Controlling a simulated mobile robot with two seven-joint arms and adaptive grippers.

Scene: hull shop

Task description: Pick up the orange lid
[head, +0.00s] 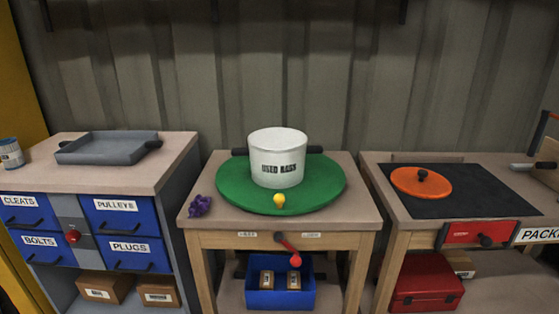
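The orange lid (412,183) is a flat round disc with a small dark knob near its middle. In the head view it lies on a black mat (467,203) on top of the right-hand bench. It is close to the mat's left edge, and nothing covers it. Neither my left nor my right gripper shows in the head view.
The middle bench carries a green round board (228,192) with a white "USED RAGS" bucket (277,158) and a yellow ball (279,201). Purple grapes (199,206) lie at its front left. A grey tray (108,148) is on the left cabinet.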

